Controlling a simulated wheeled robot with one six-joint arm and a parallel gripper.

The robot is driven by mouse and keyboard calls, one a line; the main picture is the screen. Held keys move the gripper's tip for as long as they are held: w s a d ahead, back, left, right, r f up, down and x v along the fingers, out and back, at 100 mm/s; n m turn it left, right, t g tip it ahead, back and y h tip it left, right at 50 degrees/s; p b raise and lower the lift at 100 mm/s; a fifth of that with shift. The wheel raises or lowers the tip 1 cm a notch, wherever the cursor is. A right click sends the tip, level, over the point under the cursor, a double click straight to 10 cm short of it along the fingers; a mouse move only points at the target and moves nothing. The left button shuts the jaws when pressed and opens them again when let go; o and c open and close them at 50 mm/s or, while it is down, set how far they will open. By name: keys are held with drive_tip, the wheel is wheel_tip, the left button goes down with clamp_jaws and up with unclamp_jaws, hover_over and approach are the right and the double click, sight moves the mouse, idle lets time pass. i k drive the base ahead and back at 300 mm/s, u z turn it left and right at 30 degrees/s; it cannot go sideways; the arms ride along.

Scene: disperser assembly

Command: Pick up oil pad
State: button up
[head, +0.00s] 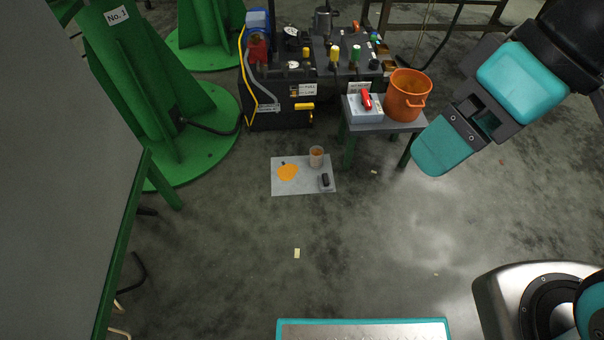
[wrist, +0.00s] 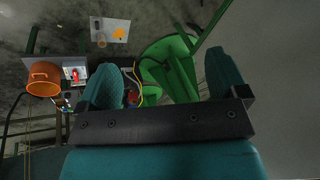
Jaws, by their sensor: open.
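A pale flat sheet (head: 283,187), which looks like the oil pad, lies on the floor in the middle of the head view. An orange-yellow patch (head: 288,172) shows on it, with a small cup (head: 316,157) and a small dark object (head: 325,181) on its right part. The sheet also shows at the top of the wrist view (wrist: 116,24), upside down. My gripper (wrist: 165,75) is open and empty, its two teal fingers wide apart in the wrist view. In the head view it is raised at the upper right, well away from the sheet.
A small table (head: 374,127) holds an orange pot (head: 408,95) and a box with a red switch (head: 366,101). Black machinery (head: 282,115) stands behind the sheet, green stands (head: 175,120) at left. A grey panel (head: 60,190) fills the left edge. The floor before the sheet is mostly clear.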

sight(325, 181)
drive_tip(key=k, duration=0.6)
drive_tip(key=u, duration=0.5)
drive_tip(key=i, duration=0.5)
drive_tip(key=u, duration=0.55)
drive_tip(key=i, duration=1.3)
drive_tip(key=z, duration=0.4)
